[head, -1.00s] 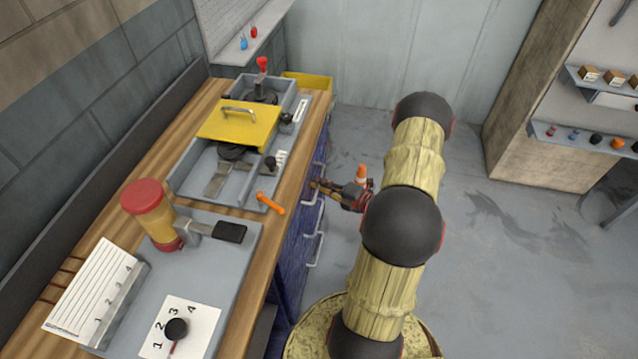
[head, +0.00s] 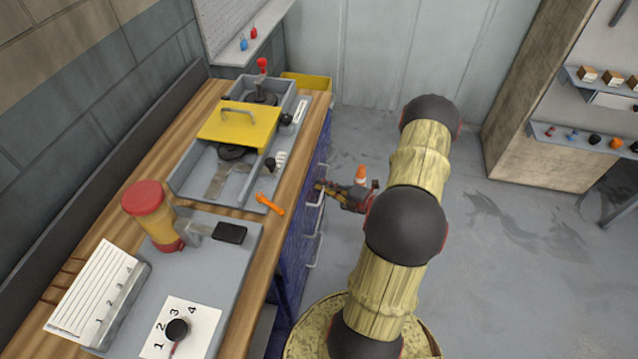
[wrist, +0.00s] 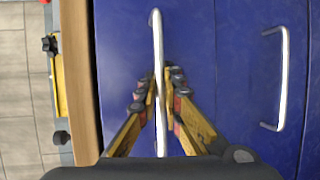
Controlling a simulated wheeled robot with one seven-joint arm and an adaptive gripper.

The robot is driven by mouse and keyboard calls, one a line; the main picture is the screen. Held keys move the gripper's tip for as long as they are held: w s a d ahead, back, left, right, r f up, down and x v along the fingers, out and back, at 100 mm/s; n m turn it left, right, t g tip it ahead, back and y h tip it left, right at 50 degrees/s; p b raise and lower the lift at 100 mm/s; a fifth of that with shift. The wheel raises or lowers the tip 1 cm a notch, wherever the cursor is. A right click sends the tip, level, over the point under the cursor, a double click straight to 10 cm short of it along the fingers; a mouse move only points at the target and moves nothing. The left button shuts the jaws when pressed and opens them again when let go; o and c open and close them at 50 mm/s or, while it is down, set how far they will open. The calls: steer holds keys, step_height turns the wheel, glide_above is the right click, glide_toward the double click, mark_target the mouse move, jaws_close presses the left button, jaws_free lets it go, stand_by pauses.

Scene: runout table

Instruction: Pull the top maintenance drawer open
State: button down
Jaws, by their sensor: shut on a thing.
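The top maintenance drawer (wrist: 118,60) has a blue front just below the wooden tabletop edge. Its pale bar handle (wrist: 157,40) runs lengthwise in the wrist view. My gripper (wrist: 160,88) has one finger on each side of this handle and is shut on it around the middle. In the head view my gripper (head: 321,187) is at the upper part of the blue cabinet's front. From these views I cannot tell how far the drawer front stands out from the cabinet.
A second drawer handle (wrist: 283,80) is on the drawer below. The floor to the right is clear.

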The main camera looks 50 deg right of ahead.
steer(key=s+d+p, duration=0.2)
steer(key=s+d, duration=0.4)
steer(key=s, duration=0.6)
steer(key=s+d+p, duration=0.2)
steer(key=s+d, duration=0.4)
steer(key=s, duration=0.7)
steer(key=shift+d, duration=0.35)
steer(key=shift+f, duration=0.1)
steer(key=c, duration=1.9)
jaws_free()
steer(key=s, duration=0.4)
steer(key=s+r, duration=0.1)
steer(key=s, duration=0.2)
steer(key=s+d+r, duration=0.1)
steer(key=s, duration=0.3)
steer(key=shift+s+r, duration=0.1)
steer(key=shift+s, duration=0.25)
